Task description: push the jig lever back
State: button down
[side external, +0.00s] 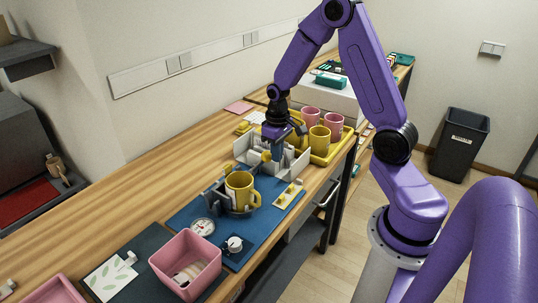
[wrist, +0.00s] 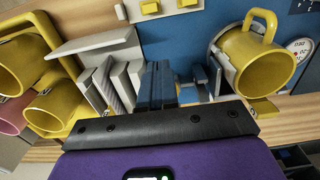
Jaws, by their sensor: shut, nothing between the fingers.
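A yellow mug (side external: 238,186) stands upright in the grey jig (side external: 213,195) on the blue mat. The mug also shows in the wrist view (wrist: 258,62), with the grey ring of the jig around it. Which part of the jig is its lever is not clear; blue-grey upright parts (wrist: 196,84) stand between the mug and my fingers in the wrist view. My gripper (side external: 277,156) points down behind the mug, by the pale slotted rack. Its fingers (wrist: 161,84) are shut and empty, apart from the mug. Their contact with the jig cannot be made out.
The pale slotted rack (wrist: 112,80) is close beside my fingers. A yellow tray (side external: 345,143) with pink and yellow mugs stands behind. A pink bin (side external: 185,264), a dial gauge (side external: 203,227) and a small white-topped part (side external: 234,244) are nearer the camera. Bare wood lies left of the mat.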

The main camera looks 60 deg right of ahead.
jog(key=shift+f, duration=0.15)
jog(key=shift+f, duration=1.25)
jog(key=w, duration=1)
jog(key=shift+w, duration=0.3)
dwell(1.1)
jog(key=shift+r, duration=0.15)
notch_tip(320, 180, up, 7)
jog(key=s, duration=0.1)
jog(key=shift+s, duration=0.15)
dwell(0.8)
jog(key=shift+a, duration=0.1)
